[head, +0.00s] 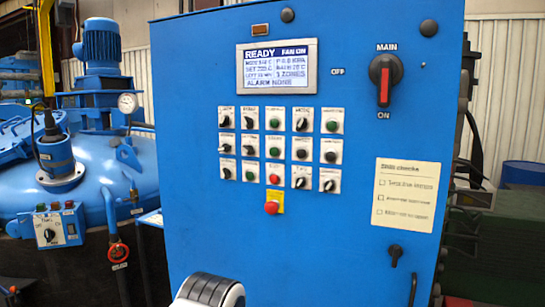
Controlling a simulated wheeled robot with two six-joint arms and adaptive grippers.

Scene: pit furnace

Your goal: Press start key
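The blue control cabinet (200,220) fills the middle of the head view. Its panel has rows of small keys and knobs on white label plates. Green buttons show in the top row (273,125), at the top right (332,126), in the middle row (274,152) and at the lower left (251,175). A red button (274,179) sits in the bottom row. The labels are too small to read, so I cannot tell which is the start key. The display (276,67) reads READY, FAN ON and ALARM NONE. Neither gripper shows.
A red mushroom button (271,207) on a yellow plate sits below the keys. A red-handled main switch (384,83) is at upper right. A white-and-black part, apparently my arm, rises at the bottom edge. A blue furnace vessel (100,160) stands left.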

